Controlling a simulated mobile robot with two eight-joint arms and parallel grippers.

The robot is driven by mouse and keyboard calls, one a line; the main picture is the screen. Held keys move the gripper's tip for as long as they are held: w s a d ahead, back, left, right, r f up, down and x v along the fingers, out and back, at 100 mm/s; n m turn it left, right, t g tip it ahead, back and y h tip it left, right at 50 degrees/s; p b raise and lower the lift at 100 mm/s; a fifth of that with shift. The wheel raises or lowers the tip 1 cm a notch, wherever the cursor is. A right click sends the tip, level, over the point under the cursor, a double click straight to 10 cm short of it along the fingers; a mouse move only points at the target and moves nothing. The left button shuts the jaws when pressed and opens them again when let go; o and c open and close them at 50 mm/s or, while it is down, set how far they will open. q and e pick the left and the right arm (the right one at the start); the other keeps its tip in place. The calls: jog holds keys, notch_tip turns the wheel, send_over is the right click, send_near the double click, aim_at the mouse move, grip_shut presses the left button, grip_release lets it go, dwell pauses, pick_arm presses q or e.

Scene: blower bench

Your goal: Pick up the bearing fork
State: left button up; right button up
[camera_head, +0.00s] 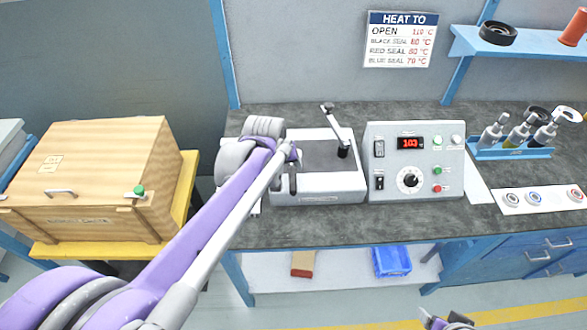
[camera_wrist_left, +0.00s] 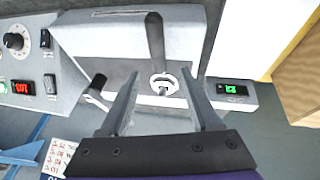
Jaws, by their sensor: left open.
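In the left wrist view, what appears to be the bearing fork (camera_wrist_left: 155,42) has a dark handle leading to a pale ring-like end near a small post, at the pale bench unit (camera_wrist_left: 95,35). My left gripper (camera_wrist_left: 160,76) is open; its two grey fingers stand on either side of the pale end, with gaps visible on both sides. A grey part of my right arm or gripper (camera_head: 450,322) shows at the bottom edge.
A lever (camera_head: 343,148) rises from the unit's right side. A control box (camera_head: 415,180) with a red display stands right of it. A wooden crate (camera_head: 85,180) is at the left. Bottles (camera_head: 520,132) stand in a blue rack, with rings (camera_head: 535,198) on a white strip at the right.

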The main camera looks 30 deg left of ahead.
aim_at(292, 172)
pick_arm(q)
jog(key=x, duration=0.5)
jog(key=shift+w+f, duration=0.3)
jog(key=shift+s, duration=0.1)
grip_shut()
